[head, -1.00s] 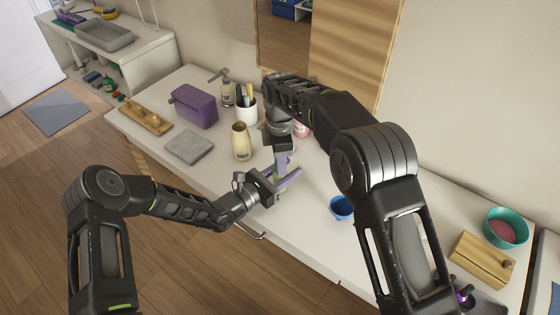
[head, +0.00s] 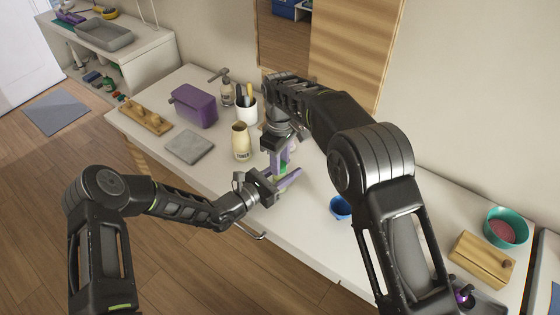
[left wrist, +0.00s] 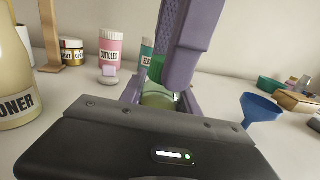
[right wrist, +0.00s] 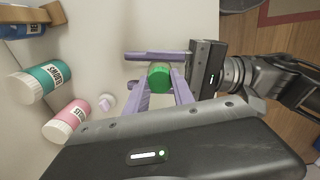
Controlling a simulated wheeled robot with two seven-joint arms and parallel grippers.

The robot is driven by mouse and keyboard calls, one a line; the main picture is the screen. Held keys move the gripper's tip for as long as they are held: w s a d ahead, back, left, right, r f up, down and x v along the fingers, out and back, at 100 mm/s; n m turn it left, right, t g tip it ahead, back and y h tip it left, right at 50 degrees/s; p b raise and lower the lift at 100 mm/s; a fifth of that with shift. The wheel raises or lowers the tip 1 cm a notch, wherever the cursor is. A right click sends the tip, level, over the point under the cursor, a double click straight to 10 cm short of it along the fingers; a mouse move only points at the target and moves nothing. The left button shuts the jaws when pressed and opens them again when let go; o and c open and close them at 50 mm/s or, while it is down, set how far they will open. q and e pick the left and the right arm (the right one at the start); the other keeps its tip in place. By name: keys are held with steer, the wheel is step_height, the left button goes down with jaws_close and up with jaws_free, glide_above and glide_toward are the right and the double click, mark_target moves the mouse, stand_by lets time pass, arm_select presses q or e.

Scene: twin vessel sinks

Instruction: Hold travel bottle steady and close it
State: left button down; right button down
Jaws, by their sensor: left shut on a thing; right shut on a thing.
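The travel bottle (left wrist: 158,98) is pale green and stands upright on the counter, mostly hidden by the grippers. My left gripper (head: 284,184) comes in from the side and is shut on the bottle's body. The green cap (right wrist: 160,77) is at the top of the bottle, between the purple fingers of my right gripper (right wrist: 160,84). My right gripper reaches down from above and is shut on the cap; it also shows in the head view (head: 282,158). I cannot see whether the cap's threads are fully seated.
A cream bottle (head: 241,142), a cup of tools (head: 246,110) and a purple box (head: 194,106) stand left of the grippers. A blue funnel (head: 340,207) is to the right. Pink (right wrist: 66,120) and teal (right wrist: 48,82) bottles stand behind. Counter front is clear.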

steer(key=m, duration=0.5)
steer(key=shift+m, duration=0.3)
steer(key=m, duration=0.2)
steer(key=shift+m, duration=0.4)
steer(key=m, duration=0.5)
steer(key=shift+m, duration=0.3)
steer(key=c, duration=1)
jaws_free()
steer(key=shift+r, duration=3.75)
